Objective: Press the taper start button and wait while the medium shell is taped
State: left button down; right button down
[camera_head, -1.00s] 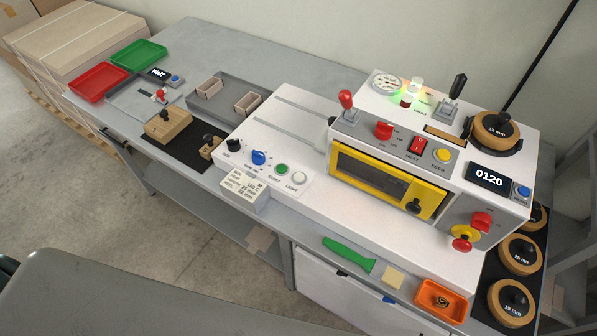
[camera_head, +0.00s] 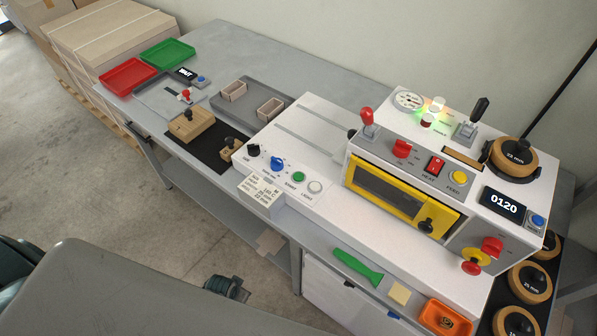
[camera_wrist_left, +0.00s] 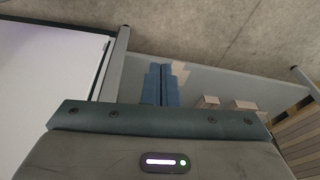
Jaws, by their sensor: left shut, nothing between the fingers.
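The green start button (camera_head: 299,177) sits on the white front panel of the taper, between a blue knob (camera_head: 277,163) and a pale round button (camera_head: 315,187). Nothing touches it. No shell shows on the taper's white bed (camera_head: 325,130). My left gripper (camera_wrist_left: 161,70) is shut and empty in the left wrist view, with the bench's lower shelf and the floor beyond it. My right gripper is not in view.
The yellow-framed heater box (camera_head: 388,198) stands right of the panel, its display (camera_head: 503,202) reading 0120. A label block (camera_head: 261,190) juts from the panel's front. A green-handled tool (camera_head: 357,265) and orange tray (camera_head: 445,318) lie on the front ledge.

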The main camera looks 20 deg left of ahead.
pick_arm(q)
jog(key=w+d+r+m+t+h+p, duration=0.1)
jog(key=w+r, duration=0.4)
jog(key=r, duration=0.4)
jog(key=w+d+r+m, duration=0.15)
jog(key=w+r, duration=0.25)
jog(key=r, duration=0.4)
notch_tip(320, 180, up, 32)
jog(key=m+t+h+p, duration=0.25)
jog(key=m+h, duration=0.35)
jog(key=m, duration=0.7)
send_over(295, 177)
jog(key=shift+f, duration=0.1)
jog(key=shift+f+b, duration=0.1)
jog(key=shift+b, duration=0.2)
notch_tip(295, 177, down, 8)
jog(key=b, duration=0.6)
jog(key=shift+r+b, duration=0.25)
jog(key=shift+b, duration=0.15)
jog(key=shift+f+b, duration=0.3)
jog(key=shift+f, duration=0.3)
